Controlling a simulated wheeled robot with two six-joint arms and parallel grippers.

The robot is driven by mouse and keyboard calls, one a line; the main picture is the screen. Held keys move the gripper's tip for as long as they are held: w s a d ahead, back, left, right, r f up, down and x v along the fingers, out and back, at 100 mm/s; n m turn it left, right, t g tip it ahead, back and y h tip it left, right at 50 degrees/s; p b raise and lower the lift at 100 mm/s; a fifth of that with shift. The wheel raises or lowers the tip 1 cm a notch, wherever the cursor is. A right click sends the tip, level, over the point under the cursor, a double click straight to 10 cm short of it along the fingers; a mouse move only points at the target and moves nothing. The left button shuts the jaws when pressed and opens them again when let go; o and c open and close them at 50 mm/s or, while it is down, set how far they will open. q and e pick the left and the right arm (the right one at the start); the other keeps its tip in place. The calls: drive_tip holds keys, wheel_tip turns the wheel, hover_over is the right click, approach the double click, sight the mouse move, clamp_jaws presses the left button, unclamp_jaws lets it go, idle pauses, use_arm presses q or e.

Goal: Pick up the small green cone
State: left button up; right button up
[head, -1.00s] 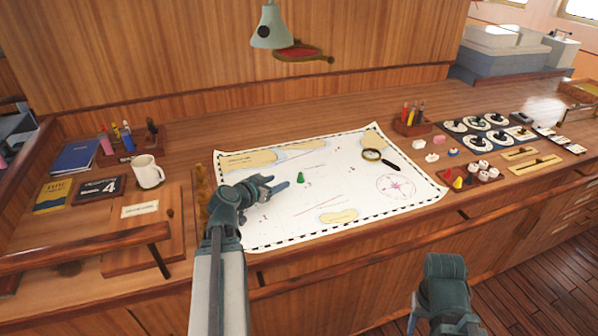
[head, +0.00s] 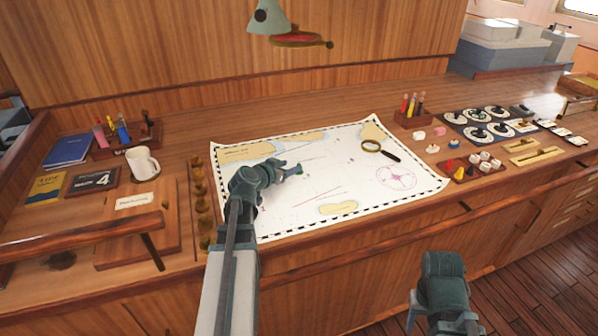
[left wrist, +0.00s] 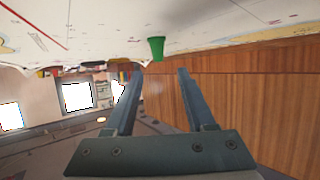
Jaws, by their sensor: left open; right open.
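The small green cone (left wrist: 156,48) stands on the white chart (head: 345,190). The left wrist view looks upside down, with the chart along the top. There the cone is just beyond the tips of my left gripper (left wrist: 160,73), in line with the gap between the two spread fingers. My right gripper (head: 442,318) is open, in front of the counter at the bottom right.
A magnifying glass (head: 381,149) lies on the chart's upper right. A tray of small red, yellow and white pieces (head: 470,167) sits right of the chart. A white mug (head: 143,163) and books (head: 68,150) are at the left. A lamp (head: 268,17) hangs above.

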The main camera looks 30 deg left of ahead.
sight(297, 175)
use_arm(q)
drive_tip(key=b+x, duration=0.2)
drive_tip(key=x, duration=0.3)
drive_tip(key=shift+w+f, duration=0.1)
drive_tip(key=shift+f, duration=0.2)
drive_tip(key=shift+d+r, duration=0.1)
clamp_jaws()
